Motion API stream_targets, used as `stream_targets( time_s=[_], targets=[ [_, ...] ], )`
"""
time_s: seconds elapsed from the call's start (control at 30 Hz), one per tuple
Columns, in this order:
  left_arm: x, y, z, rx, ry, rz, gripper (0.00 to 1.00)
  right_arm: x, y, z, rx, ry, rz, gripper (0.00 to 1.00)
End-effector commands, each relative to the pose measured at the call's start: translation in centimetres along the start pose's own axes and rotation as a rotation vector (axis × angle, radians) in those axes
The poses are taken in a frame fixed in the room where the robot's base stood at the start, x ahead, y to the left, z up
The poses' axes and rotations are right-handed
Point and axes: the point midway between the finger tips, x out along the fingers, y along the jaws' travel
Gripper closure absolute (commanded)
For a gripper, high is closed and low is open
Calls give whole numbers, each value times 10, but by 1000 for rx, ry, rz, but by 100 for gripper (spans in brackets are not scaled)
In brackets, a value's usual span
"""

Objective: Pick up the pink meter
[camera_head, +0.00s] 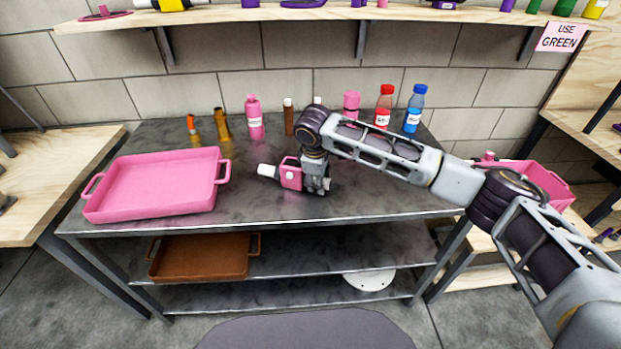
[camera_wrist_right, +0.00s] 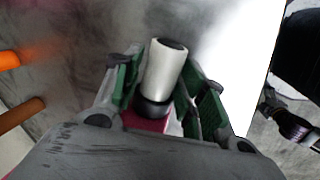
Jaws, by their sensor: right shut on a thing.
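The pink meter (camera_head: 290,176) is at the front middle of the dark metal table, with a pink body and a white cylinder pointing left. My right gripper (camera_head: 316,185) reaches down from above at its right side and is shut on it, hiding its right part. In the right wrist view, the green-padded fingers of my right gripper (camera_wrist_right: 165,92) stand on either side of a white cylinder with dark ends, part of the pink meter (camera_wrist_right: 163,78). A little of its pink body shows below. I cannot tell whether the meter touches the table. My left gripper is not in view.
A large pink tray (camera_head: 155,184) stands at left on the table. Several bottles, including a pink one (camera_head: 254,118), a red one (camera_head: 384,108) and a blue one (camera_head: 415,110), line the back. A brown tray (camera_head: 203,257) is on the shelf below. A pink crate (camera_head: 545,182) stands at right.

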Motion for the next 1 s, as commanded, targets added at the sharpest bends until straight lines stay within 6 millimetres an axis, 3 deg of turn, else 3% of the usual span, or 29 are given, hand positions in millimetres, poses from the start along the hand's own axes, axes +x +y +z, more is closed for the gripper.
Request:
stream_targets(
  time_s=[0.2, 0.7, 1.0],
  targets=[
    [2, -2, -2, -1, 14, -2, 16, -17, 5, -1, 0, 2, 2, 89],
    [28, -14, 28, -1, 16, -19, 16, -83, 22, -1, 0, 3, 1, 89],
    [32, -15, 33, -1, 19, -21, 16, -96, 26, -1, 0, 2, 0, 89]
  ],
)
